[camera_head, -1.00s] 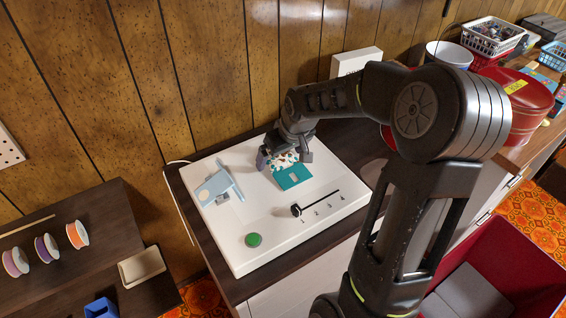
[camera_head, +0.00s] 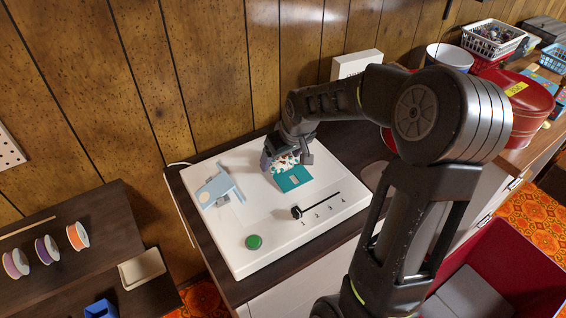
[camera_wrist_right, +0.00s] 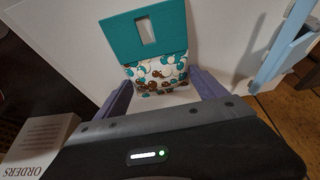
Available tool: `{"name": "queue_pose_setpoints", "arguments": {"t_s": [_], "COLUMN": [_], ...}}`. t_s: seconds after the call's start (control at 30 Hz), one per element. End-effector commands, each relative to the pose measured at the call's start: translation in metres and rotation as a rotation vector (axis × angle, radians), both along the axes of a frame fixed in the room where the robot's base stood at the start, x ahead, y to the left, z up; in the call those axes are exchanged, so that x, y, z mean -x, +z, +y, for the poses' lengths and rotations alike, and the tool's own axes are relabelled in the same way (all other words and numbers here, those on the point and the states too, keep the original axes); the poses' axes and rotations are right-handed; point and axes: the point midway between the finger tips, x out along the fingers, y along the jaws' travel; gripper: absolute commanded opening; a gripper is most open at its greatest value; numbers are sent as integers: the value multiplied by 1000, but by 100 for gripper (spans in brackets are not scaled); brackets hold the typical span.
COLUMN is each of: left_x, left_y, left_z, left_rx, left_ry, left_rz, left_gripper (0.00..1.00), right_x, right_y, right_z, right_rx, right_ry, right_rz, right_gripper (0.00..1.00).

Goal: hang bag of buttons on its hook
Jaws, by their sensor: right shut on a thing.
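The bag of buttons has a teal header card with a slot (camera_head: 293,179) above a clear pouch of white, teal and brown buttons; it also shows in the right wrist view (camera_wrist_right: 147,32). My right gripper (camera_head: 285,159) is shut on the pouch, with its purple fingers at the pouch's two sides in the right wrist view. The card points away from the wrist, over the white panel (camera_head: 300,235); I cannot tell whether it touches the panel. A light-blue bracket-like piece (camera_head: 217,190) stands on the panel, left of the bag. I cannot make out a hook for certain. My left gripper is out of view.
The panel has a green button (camera_head: 254,242) and a black slider knob (camera_head: 296,211) by the numbers 1 to 4. A white box (camera_head: 357,64) stands behind my arm by the wall. Spools (camera_head: 47,249) lie on the shelf at left.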

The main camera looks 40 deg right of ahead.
Motion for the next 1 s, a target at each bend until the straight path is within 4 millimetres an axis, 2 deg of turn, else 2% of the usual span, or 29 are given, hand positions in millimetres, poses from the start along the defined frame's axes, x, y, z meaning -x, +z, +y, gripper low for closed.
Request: {"name": "queue_pose_setpoints", "arguments": {"t_s": [0.17,0.27,0.6,0.7,1.0], "left_x": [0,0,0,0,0], "left_y": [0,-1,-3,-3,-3], "left_z": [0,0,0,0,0], "left_rx": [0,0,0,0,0], "left_ry": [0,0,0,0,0], "left_rz": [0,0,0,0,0], "left_gripper": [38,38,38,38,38], "right_x": [-1,-1,-1,-1,0], "right_y": [6,17,81,93,100], "right_z": [0,0,0,0,0], "right_rx": [1,1,0,1,0], "right_ry": [0,0,0,0,0], "right_rz": [-2,-4,-4,-3,0], "right_gripper": [41,41,41,41,41]}}
